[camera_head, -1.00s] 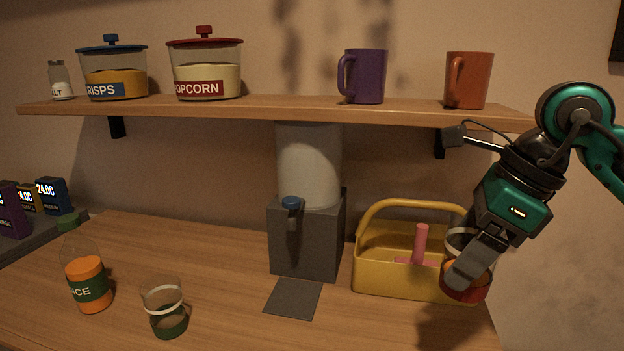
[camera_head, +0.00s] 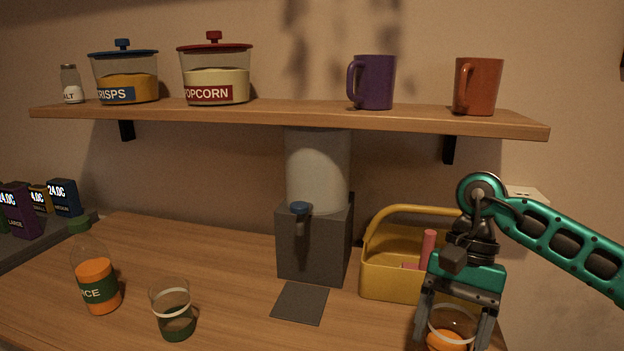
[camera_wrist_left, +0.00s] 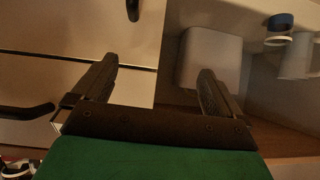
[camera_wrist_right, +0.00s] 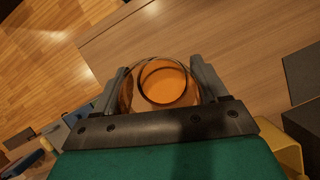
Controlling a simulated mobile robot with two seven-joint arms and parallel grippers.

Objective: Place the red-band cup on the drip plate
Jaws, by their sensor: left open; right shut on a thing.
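The held cup (camera_head: 452,318) is clear with a white ring and an orange lower part; its red band is hard to make out now. My right gripper (camera_head: 452,338) is shut around it at the front right of the counter. The right wrist view shows the cup (camera_wrist_right: 165,82) between both fingers, its round orange inside visible. Whether its base touches the counter is cut off. The drip plate (camera_head: 300,303), a flat dark square, lies bare before the dispenser (camera_head: 315,240), left of the cup. My left gripper (camera_wrist_left: 155,68) is open and empty, away from the counter scene.
A yellow caddy (camera_head: 385,277) stands behind my right gripper. A green-band cup (camera_head: 173,312) and a juice bottle (camera_head: 97,285) stand at left. A shelf (camera_head: 290,115) with jars and mugs spans above. The counter between green-band cup and plate is clear.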

